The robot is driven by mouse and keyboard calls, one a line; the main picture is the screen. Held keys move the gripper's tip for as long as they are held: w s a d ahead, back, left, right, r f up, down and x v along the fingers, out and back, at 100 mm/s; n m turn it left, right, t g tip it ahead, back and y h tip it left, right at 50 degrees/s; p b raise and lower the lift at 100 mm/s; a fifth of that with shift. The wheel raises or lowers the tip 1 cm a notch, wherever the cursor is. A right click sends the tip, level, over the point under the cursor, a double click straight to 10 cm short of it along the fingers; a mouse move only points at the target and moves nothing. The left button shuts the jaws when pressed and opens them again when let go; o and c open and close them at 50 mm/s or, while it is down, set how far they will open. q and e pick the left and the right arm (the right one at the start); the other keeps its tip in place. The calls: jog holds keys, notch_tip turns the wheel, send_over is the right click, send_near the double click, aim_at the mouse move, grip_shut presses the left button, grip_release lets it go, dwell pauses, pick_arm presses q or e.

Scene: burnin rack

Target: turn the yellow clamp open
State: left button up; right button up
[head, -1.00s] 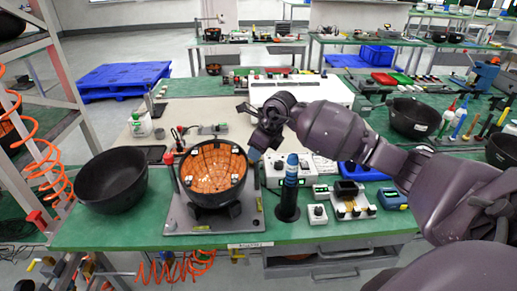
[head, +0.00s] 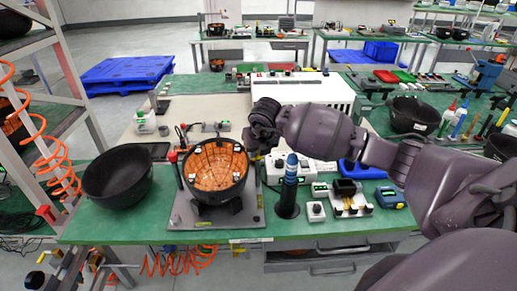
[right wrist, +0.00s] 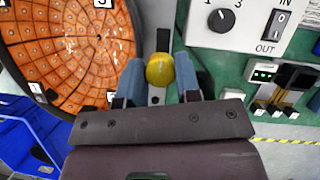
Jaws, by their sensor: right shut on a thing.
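The yellow clamp (right wrist: 160,70) shows as a round yellow knob beside the rim of the orange-lined black bowl (right wrist: 75,52) in the right wrist view. My right gripper (right wrist: 161,78) has its two blue-grey fingers on either side of the knob and is shut on it. In the head view my right gripper (head: 258,150) is low at the right side of the same bowl (head: 215,168), which sits on a grey plate (head: 185,215). There the clamp is hidden behind or under the gripper. My left gripper is not in view.
A dark post with a blue top (head: 290,185) stands close right of the gripper. A white control box with a knob and switch (right wrist: 240,22) is right of the clamp. An empty black bowl (head: 118,178) is at the left. A white case (head: 300,90) stands behind.

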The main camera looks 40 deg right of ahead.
jog(key=shift+m, duration=0.4)
jog(key=o, duration=0.9)
jog(key=shift+o, duration=0.2)
jog(key=shift+r, duration=0.15)
jog(key=v, duration=1)
jog(key=shift+r, duration=0.3)
jog(key=shift+a, duration=0.1)
